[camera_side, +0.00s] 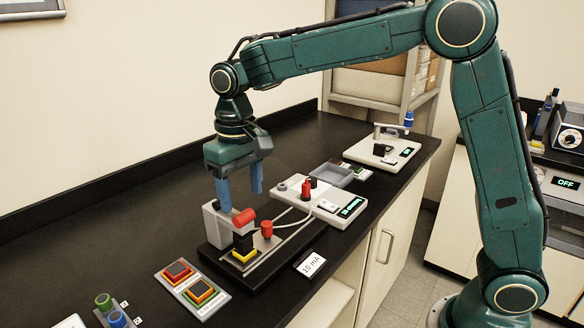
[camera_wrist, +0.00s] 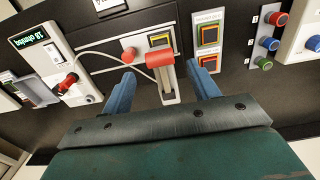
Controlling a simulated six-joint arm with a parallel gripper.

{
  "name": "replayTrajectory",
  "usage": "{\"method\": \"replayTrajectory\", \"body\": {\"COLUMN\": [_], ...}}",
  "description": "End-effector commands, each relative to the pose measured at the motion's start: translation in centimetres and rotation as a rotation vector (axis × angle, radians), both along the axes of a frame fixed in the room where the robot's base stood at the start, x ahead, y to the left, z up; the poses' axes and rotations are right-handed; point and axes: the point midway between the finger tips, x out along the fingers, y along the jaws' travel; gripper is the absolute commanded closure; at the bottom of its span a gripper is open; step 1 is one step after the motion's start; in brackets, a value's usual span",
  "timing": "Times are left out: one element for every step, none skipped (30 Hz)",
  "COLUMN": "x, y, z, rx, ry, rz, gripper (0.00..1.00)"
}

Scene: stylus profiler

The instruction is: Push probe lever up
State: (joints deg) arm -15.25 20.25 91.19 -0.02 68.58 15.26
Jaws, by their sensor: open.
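The probe lever has a red cylindrical handle (camera_side: 243,217) and stands at the profiler's grey upright block (camera_side: 211,222). In the wrist view the red handle (camera_wrist: 159,60) tops a pale arm running toward my gripper. A black and yellow block (camera_side: 244,256) sits below the handle on the dark base. My gripper (camera_side: 241,198) points down above the profiler with its blue fingers apart and nothing between the tips. In the wrist view the fingertips of my gripper (camera_wrist: 160,74) lie on either side of the lever; I cannot tell their height relative to it.
A red knob (camera_side: 266,229) stands beside the lever, with a cable near it. A meter box (camera_side: 326,205) with a lit display and a grey tray (camera_side: 334,174) are behind. A "10 mA" card (camera_side: 311,264) lies in front. A panel with coloured squares (camera_side: 192,287) is at front left.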

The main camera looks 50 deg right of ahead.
Motion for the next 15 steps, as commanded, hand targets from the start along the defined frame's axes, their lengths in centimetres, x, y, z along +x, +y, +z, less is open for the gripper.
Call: {"method": "replayTrajectory", "body": {"x": [0.0,-0.1,-0.1,-0.1,0.0,0.0,0.0,0.0,0.0,0.0,0.0,0.0,0.0,0.0,0.0], "y": [0.0,0.0,0.0,0.0,0.0,0.0,0.0,0.0,0.0,0.0,0.0,0.0,0.0,0.0,0.0], "z": [-0.8,-1.2,-1.8,-2.1,-2.5,-2.9,-3.2,-3.5,-3.7,-3.9,-4.1,-4.2,-4.3,-4.4,-4.5], "rx": [-0.001,-0.001,-0.001,-0.001,-0.001,-0.001,-0.001,-0.001,0.000,0.000,0.000,0.000,0.000,0.000,0.000], "ry": [0.003,0.003,0.003,0.003,0.002,0.002,0.003,0.002,0.001,0.001,0.001,0.000,0.000,0.000,0.000], "rz": [0.000,0.000,0.000,0.000,0.000,0.000,0.000,0.000,0.000,0.000,0.000,0.000,0.000,0.000,0.000], "gripper": [0.40,0.40,0.40,0.40,0.40,0.40,0.40,0.40,0.40,0.40,0.40,0.40,0.40,0.40,0.40]}}
